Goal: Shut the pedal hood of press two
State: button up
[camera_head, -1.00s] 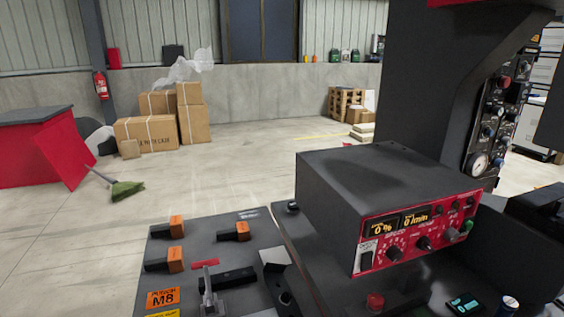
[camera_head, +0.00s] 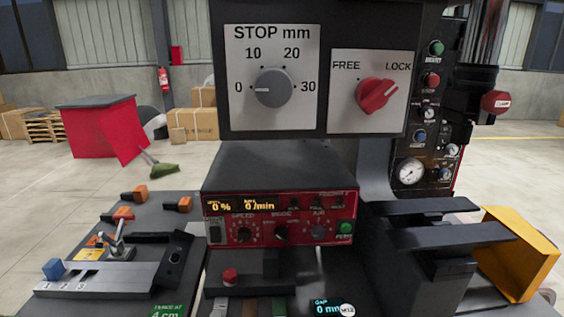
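The press (camera_head: 225,110) stands in the middle of the head view, with a STOP mm dial (camera_head: 274,87) and a red FREE/LOCK knob (camera_head: 377,94) on its head. No number marking it as press two is readable. I cannot make out a pedal or its hood for certain. An orange-yellow, tilted, open-looking piece (camera_head: 525,258) shows at the lower right, partly behind dark bars; I cannot tell what it is. My gripper is not in view.
A control box (camera_head: 280,165) with a red panel sits below the press head. Dark bars (camera_head: 440,232) jut out at the right. A bench plate (camera_head: 100,278) with levers and orange-ended pieces lies at left. Open floor (camera_head: 60,185) runs back to a red cabinet (camera_head: 100,128).

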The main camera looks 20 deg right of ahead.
aim_at(517, 269)
jog(key=k+l, duration=0.1)
jog(key=l, duration=0.35)
jog(key=l+u, duration=0.15)
jog(key=l, duration=0.3)
jog(key=k+l, duration=0.15)
jog(key=l, duration=0.3)
jog(key=k+l+u, duration=0.15)
jog(key=l, duration=0.3)
jog(key=k+l, duration=0.1)
jog(key=l, duration=0.35)
jog(key=k+l+u, duration=0.15)
jog(key=l, duration=0.25)
jog(key=k+l, duration=0.1)
jog(key=l, duration=0.3)
jog(key=k+l, duration=0.1)
jog(key=l, duration=0.35)
jog(key=k+l, duration=0.1)
jog(key=l, duration=0.3)
jog(key=k+l+u, duration=0.1)
jog(key=l, duration=0.35)
jog(key=i+l+z, duration=0.35)
jog(key=i+l, duration=0.1)
